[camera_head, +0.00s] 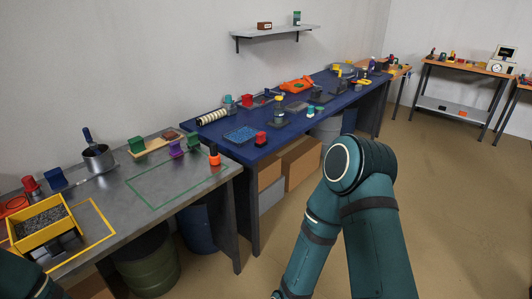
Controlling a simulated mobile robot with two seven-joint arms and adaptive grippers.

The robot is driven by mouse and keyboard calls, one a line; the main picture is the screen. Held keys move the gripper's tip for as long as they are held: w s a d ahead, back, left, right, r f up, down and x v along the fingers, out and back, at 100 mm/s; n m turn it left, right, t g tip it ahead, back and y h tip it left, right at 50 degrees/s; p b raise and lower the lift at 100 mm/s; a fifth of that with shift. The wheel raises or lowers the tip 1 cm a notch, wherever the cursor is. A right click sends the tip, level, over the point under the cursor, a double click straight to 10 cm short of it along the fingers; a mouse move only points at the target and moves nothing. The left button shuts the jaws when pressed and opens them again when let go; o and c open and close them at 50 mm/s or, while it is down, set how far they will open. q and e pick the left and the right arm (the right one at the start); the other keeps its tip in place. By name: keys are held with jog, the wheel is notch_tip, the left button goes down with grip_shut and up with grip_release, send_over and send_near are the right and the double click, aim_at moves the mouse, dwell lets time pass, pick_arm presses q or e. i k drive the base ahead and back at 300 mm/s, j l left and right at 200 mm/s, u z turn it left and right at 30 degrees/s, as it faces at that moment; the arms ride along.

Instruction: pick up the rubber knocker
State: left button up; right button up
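I cannot single out the rubber knocker with certainty; the things on the benches are small in this view. An orange piece with a dark upper part (214,158) stands near the right end of the grey bench (110,222), and I cannot tell whether it is the knocker. A metal pot (98,160) with a dark-handled tool (87,135) in it stands towards the back of that bench. My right arm reaches down at the lower middle and its gripper is below the frame. Only a piece of my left arm shows at the lower left corner; its gripper is not seen.
A yellow tray of dark grains (68,234) is at the grey bench's left. Green (137,145) and purple (177,149) blocks stand near its back. The blue bench (220,134) beyond holds many small items. Bare grey surface lies inside the green outline. Floor at right is clear.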

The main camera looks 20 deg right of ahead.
aim_at(214, 160)
jog(key=z, duration=0.25)
jog(key=i+l+u, duration=0.1)
jog(key=u, duration=0.3)
jog(key=l+u, duration=0.1)
jog(key=u, duration=0.25)
jog(key=i+l+u, duration=0.15)
jog(key=u, duration=0.25)
jog(key=i+l+u, duration=0.2)
jog(key=l, duration=0.25)
jog(key=l+u, duration=0.25)
jog(key=l, duration=0.25)
